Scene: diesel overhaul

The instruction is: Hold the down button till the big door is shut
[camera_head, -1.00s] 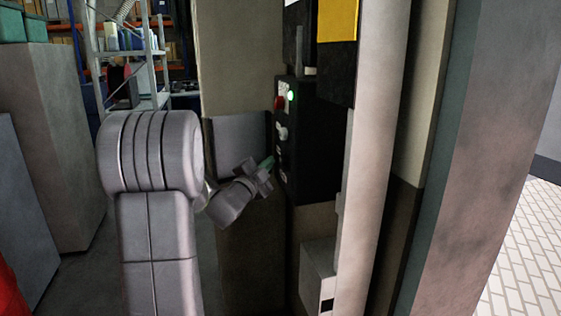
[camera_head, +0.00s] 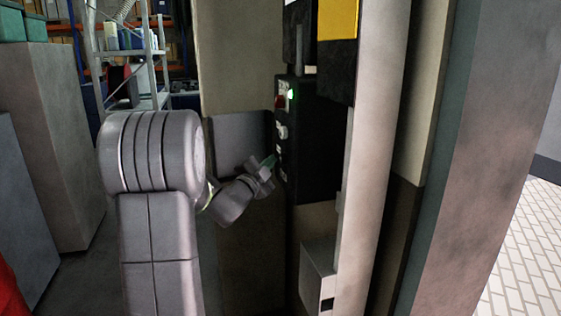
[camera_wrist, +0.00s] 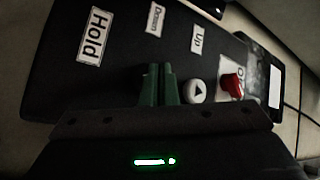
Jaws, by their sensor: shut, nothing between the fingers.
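The black control box (camera_head: 315,145) is on the wall, with a green light (camera_head: 291,95) near its top. In the wrist view its face (camera_wrist: 60,60) carries the labels Hold (camera_wrist: 95,36), Down (camera_wrist: 155,18) and Up (camera_wrist: 198,40). A white button with a dark arrow (camera_wrist: 196,91) is in line with Up, beside a red button (camera_wrist: 233,85). My gripper (camera_wrist: 158,84) has its green fingers together, empty, over the spot in line with Down; they hide any button there. In the head view my gripper (camera_head: 271,160) is at the box's left face. I cannot tell whether it presses. The big door is not identifiable.
A light vertical post (camera_head: 372,150) stands just right of the box. A small grey box (camera_head: 318,270) is below it. A shelf rack (camera_head: 150,60) and grey cabinets (camera_head: 60,140) are at the left.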

